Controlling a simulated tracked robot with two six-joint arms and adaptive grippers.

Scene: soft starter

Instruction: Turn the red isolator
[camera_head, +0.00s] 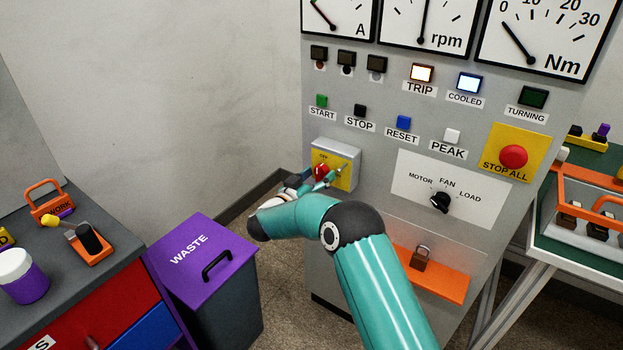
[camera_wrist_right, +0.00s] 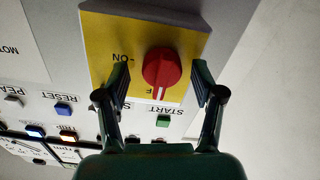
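The red isolator (camera_head: 320,172) is a round red knob on a yellow plate, on a grey box at the left of the control panel. In the right wrist view the red isolator (camera_wrist_right: 161,68) shows upside down, with "ON" printed beside it. My right gripper (camera_head: 325,178) is at the isolator and partly covers it. In the wrist view the right gripper's (camera_wrist_right: 160,78) two fingers are apart, one on each side of the knob. Gaps show between the fingers and the knob; contact is not visible. My left gripper is not in view.
The panel (camera_head: 385,170) carries buttons, lamps, gauges, a black rotary switch (camera_head: 441,202) and a red STOP ALL button (camera_head: 513,156). A padlock (camera_head: 422,258) sits on an orange strip below. A purple-lidded waste bin (camera_head: 199,255) and a tool bench (camera_head: 110,240) stand to the left.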

